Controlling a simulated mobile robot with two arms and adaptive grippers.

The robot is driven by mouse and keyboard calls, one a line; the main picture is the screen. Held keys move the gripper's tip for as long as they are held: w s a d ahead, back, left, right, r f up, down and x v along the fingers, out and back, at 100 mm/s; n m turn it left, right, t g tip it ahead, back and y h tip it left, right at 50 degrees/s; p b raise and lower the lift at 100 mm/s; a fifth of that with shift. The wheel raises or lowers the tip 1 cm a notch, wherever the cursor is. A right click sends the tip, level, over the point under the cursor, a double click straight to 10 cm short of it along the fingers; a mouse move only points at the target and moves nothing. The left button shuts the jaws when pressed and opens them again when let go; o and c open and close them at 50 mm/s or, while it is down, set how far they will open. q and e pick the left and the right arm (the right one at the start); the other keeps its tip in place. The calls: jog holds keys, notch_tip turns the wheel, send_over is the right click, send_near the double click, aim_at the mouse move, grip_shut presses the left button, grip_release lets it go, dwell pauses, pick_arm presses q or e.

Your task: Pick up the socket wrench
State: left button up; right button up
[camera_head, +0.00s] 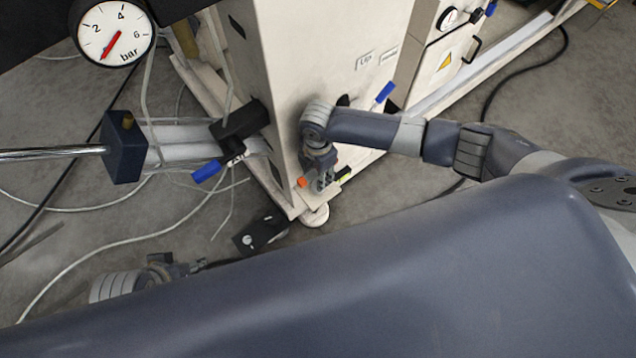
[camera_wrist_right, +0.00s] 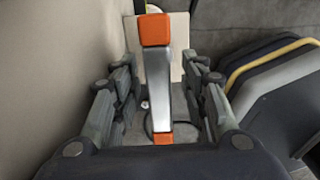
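The socket wrench (camera_wrist_right: 157,80) appears to be the silver bar with orange ends in the right wrist view. It runs lengthwise between the fingers of my right gripper (camera_wrist_right: 160,65). The fingers stand apart on either side of it, with visible gaps, so the gripper looks open. In the head view my right gripper (camera_head: 322,178) points down beside the base of the beige machine post, with an orange end of the wrench (camera_head: 302,182) at its left. My left gripper (camera_head: 175,268) is low at the left, partly hidden by my body; its fingers are unclear.
The beige machine post (camera_head: 312,60) stands close to my right gripper. A pale plate (camera_head: 318,196) lies at its foot. A cylinder with a dark blue end block (camera_head: 122,148) and loose hoses are left. A pressure gauge (camera_head: 115,32) is upper left.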

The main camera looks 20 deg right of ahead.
jog(key=shift+f, duration=0.45)
grip_shut()
jog(key=shift+r, duration=0.1)
